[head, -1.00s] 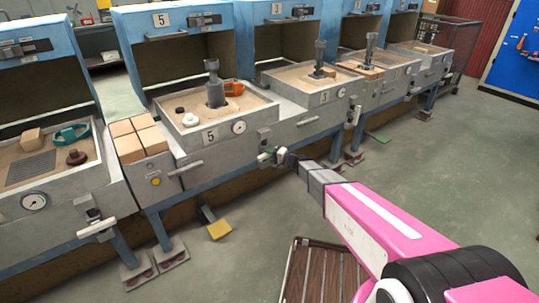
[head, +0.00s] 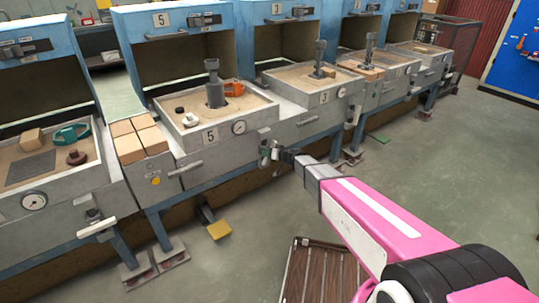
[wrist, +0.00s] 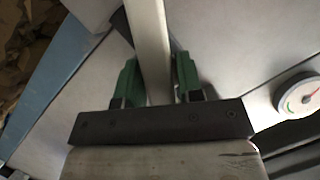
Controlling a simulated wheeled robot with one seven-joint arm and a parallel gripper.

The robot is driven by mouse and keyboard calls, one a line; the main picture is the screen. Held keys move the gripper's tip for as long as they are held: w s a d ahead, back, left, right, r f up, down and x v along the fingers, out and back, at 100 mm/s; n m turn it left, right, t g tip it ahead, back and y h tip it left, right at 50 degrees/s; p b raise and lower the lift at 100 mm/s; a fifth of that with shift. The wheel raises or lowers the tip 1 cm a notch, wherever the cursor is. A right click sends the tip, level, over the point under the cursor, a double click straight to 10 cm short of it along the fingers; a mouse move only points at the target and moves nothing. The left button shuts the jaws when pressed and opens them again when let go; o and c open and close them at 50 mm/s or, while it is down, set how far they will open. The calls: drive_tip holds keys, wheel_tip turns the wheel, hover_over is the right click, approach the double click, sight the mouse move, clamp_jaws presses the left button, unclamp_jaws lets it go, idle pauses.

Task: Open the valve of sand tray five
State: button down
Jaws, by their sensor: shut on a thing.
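My gripper (head: 270,154) is at this valve. In the wrist view the green fingers of my gripper (wrist: 157,80) stand on both sides of a pale bar, the valve handle (wrist: 150,35), and are shut on it. In the head view the handle looks close to upright; its lower part is hard to make out.
A round gauge (head: 239,127) is beside the valve; it also shows in the wrist view (wrist: 303,98). Tray three (head: 324,97) is to the right. A yellow pedal (head: 219,230) is below the bench. A slatted wooden platform (head: 322,270) lies on the floor. Open floor extends right.

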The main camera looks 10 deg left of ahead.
drive_tip(key=n+t+h, duration=0.1)
drive_tip(key=n+h, duration=0.1)
drive_tip(key=n, duration=0.2)
drive_tip(key=shift+t, duration=0.4)
idle(0.5)
drive_tip(key=c, duration=0.9)
unclamp_jaws()
drive_tip(key=shift+d, duration=0.1)
drive_tip(key=v, duration=1)
drive_tip(key=shift+s+d+r, duration=0.15)
drive_tip(key=shift+s, duration=0.2)
drive_tip(key=shift+d, duration=0.1)
